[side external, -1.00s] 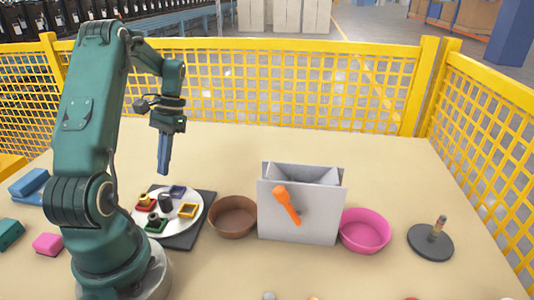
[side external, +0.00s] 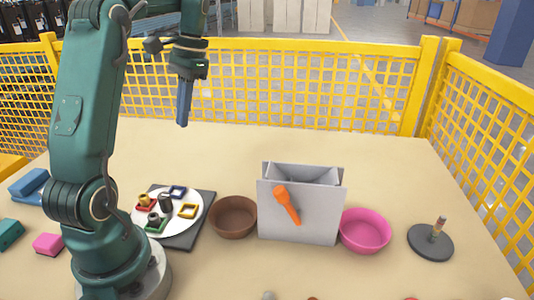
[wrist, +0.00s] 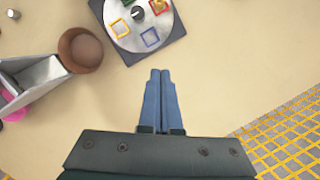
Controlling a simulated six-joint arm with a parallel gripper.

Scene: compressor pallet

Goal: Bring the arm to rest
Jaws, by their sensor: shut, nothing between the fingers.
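My gripper (side external: 183,122) is shut and empty, with its blue fingers pointing down, high above the table behind the round white plate (side external: 177,222). In the wrist view my gripper (wrist: 160,72) shows its two blue fingers pressed together over bare table. The white plate (wrist: 118,38) sits on a dark square base, and carries small coloured square frames and a dark cylinder in its middle. My gripper is clear of all objects.
Yellow mesh fencing (side external: 300,90) encloses the back. The rear table is clear.

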